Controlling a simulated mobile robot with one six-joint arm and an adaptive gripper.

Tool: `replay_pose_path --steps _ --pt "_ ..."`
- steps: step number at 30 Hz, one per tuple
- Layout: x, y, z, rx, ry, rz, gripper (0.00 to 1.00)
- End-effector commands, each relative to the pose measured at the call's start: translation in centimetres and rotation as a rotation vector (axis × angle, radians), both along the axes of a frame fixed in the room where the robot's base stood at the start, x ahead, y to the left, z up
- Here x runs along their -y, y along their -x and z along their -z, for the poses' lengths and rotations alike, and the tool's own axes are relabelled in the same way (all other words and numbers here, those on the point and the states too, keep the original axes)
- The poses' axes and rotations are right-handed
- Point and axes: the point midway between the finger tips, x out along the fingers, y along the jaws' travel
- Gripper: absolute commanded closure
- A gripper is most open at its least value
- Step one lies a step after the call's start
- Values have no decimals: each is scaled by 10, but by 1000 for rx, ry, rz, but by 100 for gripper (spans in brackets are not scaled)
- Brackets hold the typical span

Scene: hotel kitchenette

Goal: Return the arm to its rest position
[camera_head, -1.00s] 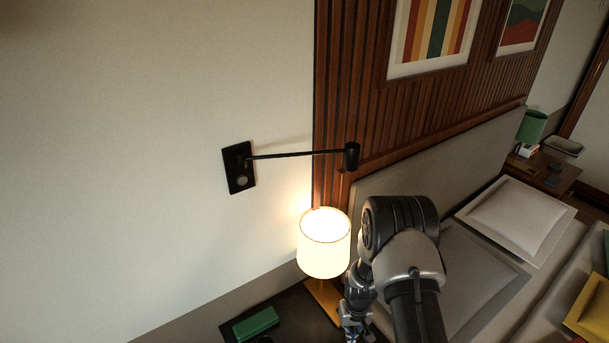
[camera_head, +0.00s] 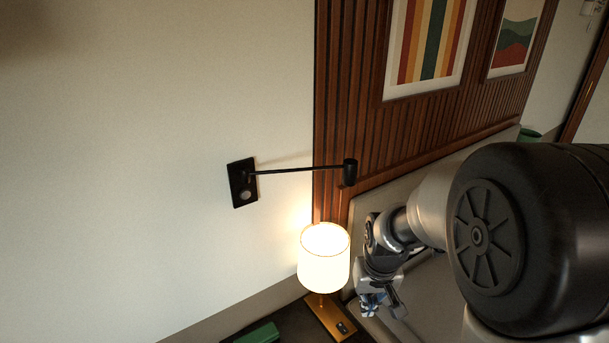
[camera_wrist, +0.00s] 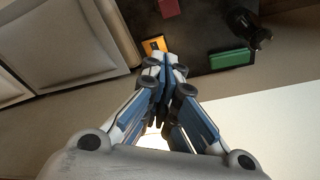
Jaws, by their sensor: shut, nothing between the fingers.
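My arm fills the right side of the head view, with its large dark joint close to the camera. My gripper (camera_head: 380,303) hangs at the arm's far end, just right of the lit table lamp (camera_head: 324,258). In the wrist view the fingers of my gripper (camera_wrist: 168,62) come together with nothing between them. The gripper looks apart from the lamp in the head view. In the wrist view the fingers hide part of the lamp's yellow base (camera_wrist: 152,46).
The dark nightstand (camera_wrist: 205,60) bears a green box (camera_wrist: 231,58), a red item (camera_wrist: 169,8) and a black object (camera_wrist: 246,28). A black wall lamp (camera_head: 300,170) juts out above. A headboard and bed lie behind my arm.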

Motion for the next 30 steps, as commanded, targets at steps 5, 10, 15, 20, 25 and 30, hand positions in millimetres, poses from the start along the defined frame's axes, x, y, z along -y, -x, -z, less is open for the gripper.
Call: replay_pose_path --steps 5,10,15,20,25,30 --pt "0 47 -75 67 -1 10 100" --pt "0 102 -123 122 -4 19 100" --pt "0 160 -151 175 -6 27 100" --pt "0 201 -160 211 -8 33 100" --pt "0 222 -161 229 -9 37 100" --pt "0 225 -161 230 -9 38 100"
